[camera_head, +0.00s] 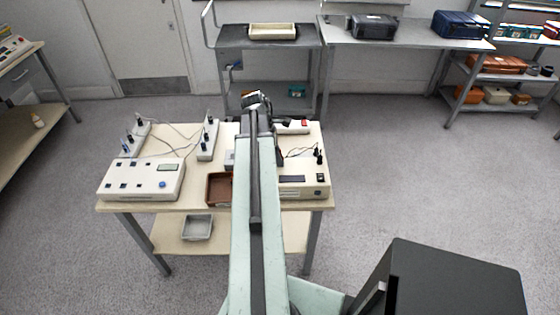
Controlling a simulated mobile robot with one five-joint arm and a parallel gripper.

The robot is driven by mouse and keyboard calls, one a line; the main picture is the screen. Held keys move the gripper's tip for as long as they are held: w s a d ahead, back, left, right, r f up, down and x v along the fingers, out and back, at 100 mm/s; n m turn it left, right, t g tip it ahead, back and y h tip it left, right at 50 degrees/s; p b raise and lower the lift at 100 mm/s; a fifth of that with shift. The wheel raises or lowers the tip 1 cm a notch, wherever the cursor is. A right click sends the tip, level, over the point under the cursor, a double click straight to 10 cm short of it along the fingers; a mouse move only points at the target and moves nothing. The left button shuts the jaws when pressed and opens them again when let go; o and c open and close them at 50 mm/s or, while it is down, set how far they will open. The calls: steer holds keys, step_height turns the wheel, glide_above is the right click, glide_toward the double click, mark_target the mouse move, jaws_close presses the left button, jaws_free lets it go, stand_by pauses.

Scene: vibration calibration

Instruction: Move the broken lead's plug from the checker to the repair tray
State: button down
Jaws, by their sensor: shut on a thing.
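My gripper (257,101) is at the far end of my outstretched arm, over the back edge of the worktable. It is shut on a small dark thing, most likely a plug; the arm and jaws hide most of it. A cream unit with a dark display (303,180), possibly the checker, stands right of my arm. Dark leads and a black plug (319,155) lie behind it. A white box with a red switch (293,126) is at the table's back. A brown tray (218,188) sits left of my arm; I cannot tell whether it is the repair tray.
A white control box (142,180) and two white socket strips with leads (207,140) are on the table's left. A grey tray (197,227) is on the lower shelf. A cart with a cream tray (272,31) stands behind.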

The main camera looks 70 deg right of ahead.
steer(key=shift+s+a+n, duration=0.1)
steer(key=shift+a+n, duration=0.1)
steer(key=shift+n, duration=0.6)
steer(key=shift+d+n+t+h, duration=0.1)
steer(key=shift+n+t+h, duration=0.25)
steer(key=shift+n, duration=0.75)
steer(key=n, duration=0.2)
steer(key=shift+s+a+n+t+h, duration=0.2)
steer(key=shift+n+t+h, duration=0.05)
steer(key=shift+n+h, duration=0.15)
steer(key=shift+n, duration=0.5)
